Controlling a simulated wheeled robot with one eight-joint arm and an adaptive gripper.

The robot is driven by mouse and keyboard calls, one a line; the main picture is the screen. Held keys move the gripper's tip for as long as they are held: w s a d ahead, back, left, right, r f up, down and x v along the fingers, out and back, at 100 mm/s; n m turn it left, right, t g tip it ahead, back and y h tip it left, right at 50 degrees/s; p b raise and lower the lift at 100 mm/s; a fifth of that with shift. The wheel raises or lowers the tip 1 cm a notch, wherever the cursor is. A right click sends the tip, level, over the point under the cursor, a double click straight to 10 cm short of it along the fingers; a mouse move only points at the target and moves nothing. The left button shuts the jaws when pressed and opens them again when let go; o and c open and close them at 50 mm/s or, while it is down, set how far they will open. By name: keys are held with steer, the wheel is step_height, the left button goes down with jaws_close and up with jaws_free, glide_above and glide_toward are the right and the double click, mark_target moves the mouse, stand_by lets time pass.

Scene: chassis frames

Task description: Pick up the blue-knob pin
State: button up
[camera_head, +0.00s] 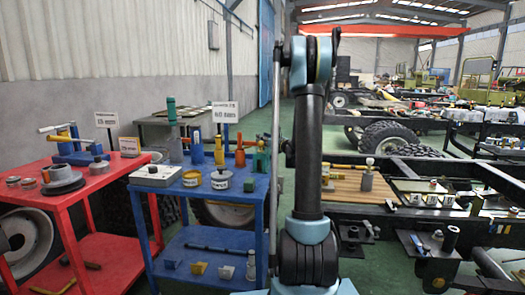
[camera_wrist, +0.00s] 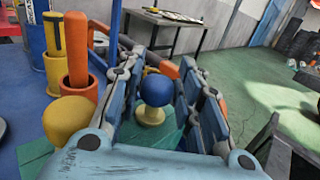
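The blue-knob pin (camera_wrist: 157,89) shows in the wrist view as a round blue knob on a pale cream collar. It stands over a green surface, seemingly its holder (camera_wrist: 135,133). My gripper (camera_wrist: 160,62) is open, with one finger on each side of the knob and a visible gap to both. Whether the fingers are level with the knob or above it I cannot tell. In the head view a green holder (camera_head: 261,163) stands at the right end of a row on the blue cart (camera_head: 222,187), beside my arm. I cannot make out my fingertips there.
An orange pin (camera_wrist: 76,50) and a yellow knob (camera_wrist: 68,118) stand close left of my gripper. A white-lidded tin (camera_head: 221,180) and a grey box (camera_head: 156,176) sit on the cart. A red cart (camera_head: 95,190) is left; a chassis frame (camera_head: 430,170) is right.

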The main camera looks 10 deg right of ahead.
steer(key=shift+w+a, duration=0.15)
steer(key=shift+w, duration=0.05)
steer(key=c, duration=0.7)
steer(key=shift+r, duration=0.1)
